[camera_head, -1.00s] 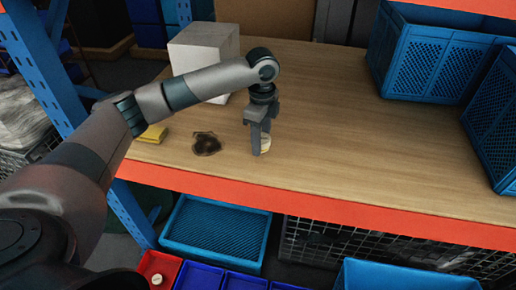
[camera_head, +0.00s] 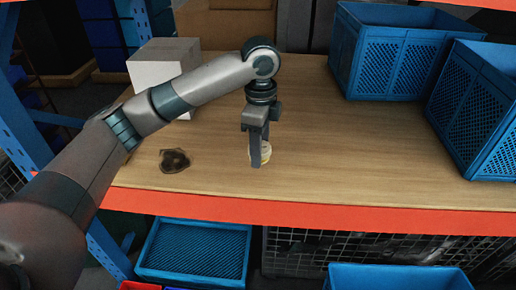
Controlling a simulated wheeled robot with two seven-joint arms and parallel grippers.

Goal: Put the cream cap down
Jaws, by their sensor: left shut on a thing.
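The cream cap (camera_head: 266,154) is at the fingertips of my left gripper (camera_head: 258,155), low over the wooden shelf top (camera_head: 330,165), near its front edge. The gripper points down and is shut on the cap, and its fingers hide part of it. I cannot tell whether the cap touches the wood. My right gripper is not in view.
A white box (camera_head: 160,66) stands behind my left arm. Blue crates (camera_head: 392,55) (camera_head: 480,115) stand at the right. The wood between is clear. An orange beam (camera_head: 320,214) edges the shelf.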

